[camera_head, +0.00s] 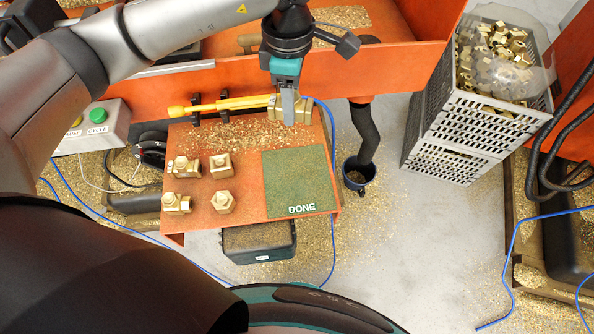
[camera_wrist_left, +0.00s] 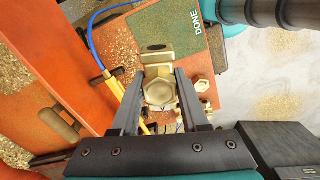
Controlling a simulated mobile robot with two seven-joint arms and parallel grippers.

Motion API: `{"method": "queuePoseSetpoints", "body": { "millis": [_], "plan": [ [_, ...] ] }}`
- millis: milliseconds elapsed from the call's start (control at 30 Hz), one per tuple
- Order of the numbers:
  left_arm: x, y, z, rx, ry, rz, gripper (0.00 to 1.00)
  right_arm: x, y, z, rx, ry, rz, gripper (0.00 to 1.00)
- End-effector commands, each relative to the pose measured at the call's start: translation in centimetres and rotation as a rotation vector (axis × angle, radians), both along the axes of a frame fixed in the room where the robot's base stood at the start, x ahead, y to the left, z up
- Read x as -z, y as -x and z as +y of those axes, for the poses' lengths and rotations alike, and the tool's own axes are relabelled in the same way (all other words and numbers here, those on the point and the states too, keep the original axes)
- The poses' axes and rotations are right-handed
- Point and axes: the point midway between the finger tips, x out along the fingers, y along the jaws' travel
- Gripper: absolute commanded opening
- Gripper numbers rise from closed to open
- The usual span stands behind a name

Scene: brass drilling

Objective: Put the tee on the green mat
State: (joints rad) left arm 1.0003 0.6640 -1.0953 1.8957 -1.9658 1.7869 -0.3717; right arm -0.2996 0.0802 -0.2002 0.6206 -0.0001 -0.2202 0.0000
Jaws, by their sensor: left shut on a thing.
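The brass tee (camera_head: 302,109) is between the fingers of my left gripper (camera_head: 288,106), at the back edge of the orange work table. In the left wrist view the tee (camera_wrist_left: 158,92) sits between the two dark fingers of the gripper (camera_wrist_left: 159,104), which is shut on it. The green mat (camera_head: 297,177), marked DONE, lies on the right part of the table, in front of the gripper. It is bare in the head view, and part of it shows in the left wrist view (camera_wrist_left: 170,22). My right gripper is not in view.
Several brass fittings (camera_head: 222,165) stand on the table left of the mat. A yellow tool (camera_head: 225,104) lies in black holders along the back, left of the gripper. An orange panel (camera_head: 215,78) rises behind. A crate of brass parts (camera_head: 440,130) stands at right.

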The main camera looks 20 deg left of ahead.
Motion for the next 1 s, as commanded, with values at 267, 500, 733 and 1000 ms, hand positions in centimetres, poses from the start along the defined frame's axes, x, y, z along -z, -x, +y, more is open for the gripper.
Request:
{"method": "queuePoseSetpoints", "body": {
  "millis": [267,500,733,1000],
  "plan": [
    [0.3,-0.5,-0.5,-0.273,-0.002,0.002,0.00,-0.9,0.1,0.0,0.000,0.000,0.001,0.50],
    [4.1,-0.5,-0.6,-0.305,-0.004,0.007,0.00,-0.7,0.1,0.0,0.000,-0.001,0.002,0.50],
    [10.0,-0.5,-0.6,-0.304,-0.005,0.007,0.00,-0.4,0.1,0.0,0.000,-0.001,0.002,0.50],
    [15.3,-0.5,-0.6,-0.301,-0.004,0.004,0.00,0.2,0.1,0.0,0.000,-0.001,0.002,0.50]
  ]
}}
